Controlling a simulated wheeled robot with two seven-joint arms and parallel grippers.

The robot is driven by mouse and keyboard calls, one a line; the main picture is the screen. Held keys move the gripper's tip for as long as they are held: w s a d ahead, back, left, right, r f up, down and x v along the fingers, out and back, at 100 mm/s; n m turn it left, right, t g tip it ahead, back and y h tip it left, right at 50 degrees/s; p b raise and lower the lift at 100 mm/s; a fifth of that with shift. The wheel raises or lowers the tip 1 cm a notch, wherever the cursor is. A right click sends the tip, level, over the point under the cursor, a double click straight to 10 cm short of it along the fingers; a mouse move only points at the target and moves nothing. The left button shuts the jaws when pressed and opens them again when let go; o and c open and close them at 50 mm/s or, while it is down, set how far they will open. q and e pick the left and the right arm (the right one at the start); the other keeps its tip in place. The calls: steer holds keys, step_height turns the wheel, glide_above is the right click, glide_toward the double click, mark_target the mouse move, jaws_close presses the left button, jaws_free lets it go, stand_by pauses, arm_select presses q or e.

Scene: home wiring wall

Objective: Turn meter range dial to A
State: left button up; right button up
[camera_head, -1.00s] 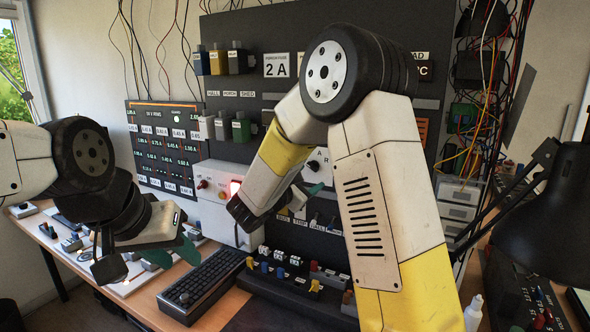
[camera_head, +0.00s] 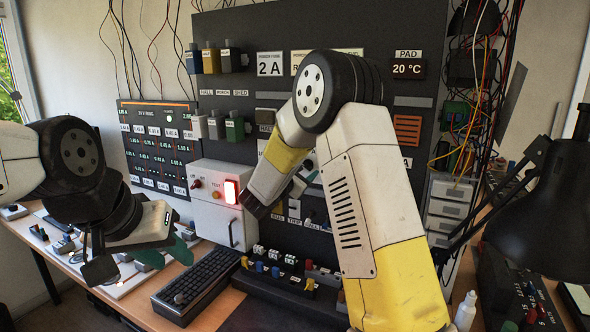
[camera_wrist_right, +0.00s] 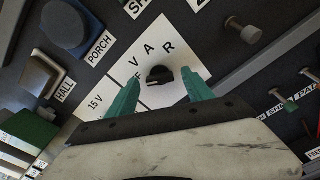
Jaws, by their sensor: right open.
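The meter range dial (camera_wrist_right: 159,75) is a small black knob on a white plate (camera_wrist_right: 165,42) marked V, A and R in the right wrist view. I cannot tell which letter it points to. My right gripper (camera_wrist_right: 162,76) is open, with its green fingers on either side of the dial; gaps show between the fingers and the knob. In the head view my right arm hides most of the plate and the dial. My left gripper (camera_head: 168,250), with green fingers, hangs over the left side of the desk, away from the dial; its opening is unclear.
A white box with a lit red lamp (camera_head: 231,192) stands left of my right arm. Plug blocks labelled PORCH (camera_wrist_right: 72,25) and HALL (camera_wrist_right: 42,72) are near the plate. A black keyboard (camera_head: 197,285) lies on the desk. A black lamp (camera_head: 535,220) stands at right.

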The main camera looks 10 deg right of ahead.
jaws_close()
steer(key=m, duration=0.4)
steer(key=shift+m, duration=0.3)
steer(key=m, duration=0.3)
steer(key=shift+m, duration=0.4)
steer(key=m, duration=0.3)
steer(key=shift+f+m, duration=0.1)
steer(key=shift+m, duration=2)
